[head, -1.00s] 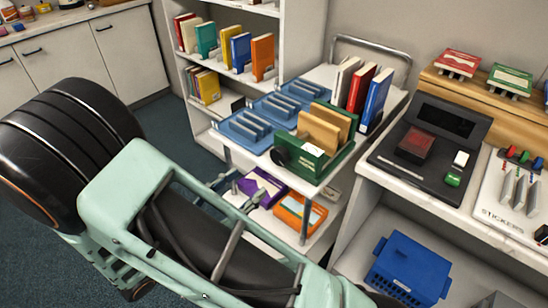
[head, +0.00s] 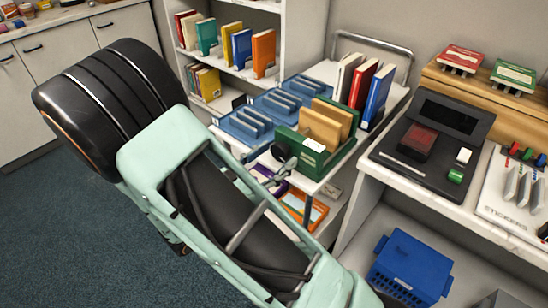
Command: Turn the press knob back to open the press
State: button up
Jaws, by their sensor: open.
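The press is a green box (head: 325,160) with tan wooden boards (head: 325,124) upright in it and a white label on its front. It stands on the upper shelf of a white cart. Its round black knob (head: 281,152) is on its left end. My gripper (head: 284,167) shows only as small grey finger parts beyond my arm, right at the knob's lower side. The fingers are open; whether they touch the knob or lie around it I cannot tell. My arm hides the rest of the gripper.
Blue slotted trays (head: 270,104) and upright books (head: 371,95) share the cart top (head: 334,72). An orange box (head: 303,208) sits on its lower shelf. A counter (head: 385,176) at right holds a black device (head: 432,140); a blue crate (head: 411,265) is below it.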

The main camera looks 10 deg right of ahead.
jog(key=shift+c, duration=0.4)
jog(key=c, duration=1.1)
jog(key=shift+r+p, duration=0.15)
jog(key=shift+p, duration=0.3)
